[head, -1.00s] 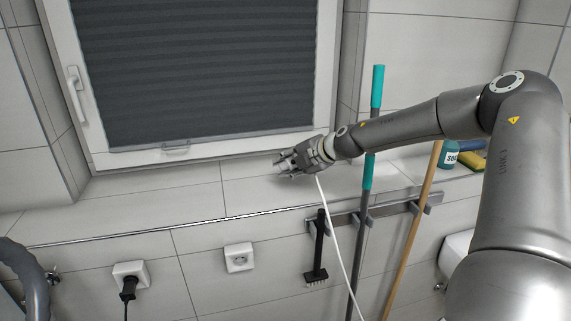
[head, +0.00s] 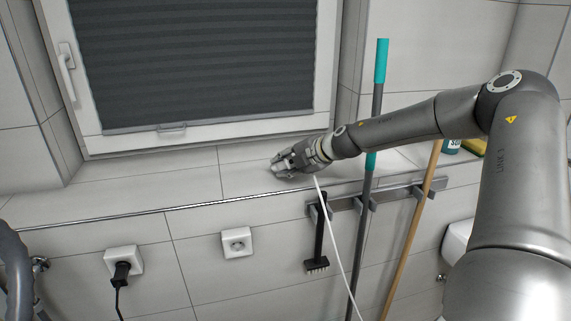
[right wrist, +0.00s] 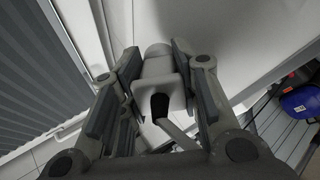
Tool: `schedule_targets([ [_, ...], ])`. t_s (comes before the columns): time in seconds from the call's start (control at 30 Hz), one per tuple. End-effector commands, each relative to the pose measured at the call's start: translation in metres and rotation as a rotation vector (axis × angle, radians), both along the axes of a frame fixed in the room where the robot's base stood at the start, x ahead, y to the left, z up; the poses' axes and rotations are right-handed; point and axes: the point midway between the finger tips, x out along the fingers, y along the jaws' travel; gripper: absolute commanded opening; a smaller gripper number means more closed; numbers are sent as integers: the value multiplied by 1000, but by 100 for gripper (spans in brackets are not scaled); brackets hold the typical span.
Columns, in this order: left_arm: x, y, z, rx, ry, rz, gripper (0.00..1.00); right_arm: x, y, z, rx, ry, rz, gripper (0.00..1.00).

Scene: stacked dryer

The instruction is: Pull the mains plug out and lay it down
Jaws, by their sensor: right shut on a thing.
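My right gripper (head: 282,166) is shut on a white mains plug (right wrist: 158,68), which shows between the fingers in the right wrist view. In the head view the gripper is low over the tiled ledge (head: 130,190) below the window, and its fingers mostly hide the plug. I cannot tell whether the plug touches the ledge. A white cable (head: 331,225) hangs from the gripper over the ledge's front edge. The white wall socket (head: 237,243) below the ledge is empty. My left gripper is not in view.
A second socket (head: 110,255) at left holds a black plug (head: 122,270). A rail (head: 400,192) carries a black brush (head: 318,245), a teal-and-grey pole (head: 381,65) and a wooden pole (head: 410,235). The ledge left of the gripper is clear.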

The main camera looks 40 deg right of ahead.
Motion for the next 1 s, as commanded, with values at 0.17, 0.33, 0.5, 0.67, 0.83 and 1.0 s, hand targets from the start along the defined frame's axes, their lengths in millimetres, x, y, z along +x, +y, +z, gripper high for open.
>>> schedule_targets([
  [0.17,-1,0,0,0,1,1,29,0,0,0,0,-1,0,0],
  [0.33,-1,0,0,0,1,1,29,0,0,0,0,-1,0,42],
  [0.5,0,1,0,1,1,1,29,0,0,0,0,0,0,56],
  [0.67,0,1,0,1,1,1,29,0,0,0,0,0,0,56],
  [0.83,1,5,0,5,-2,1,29,-2,0,1,0,0,0,56],
  [1.0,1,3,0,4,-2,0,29,-10,-1,9,-1,-3,1,56],
])
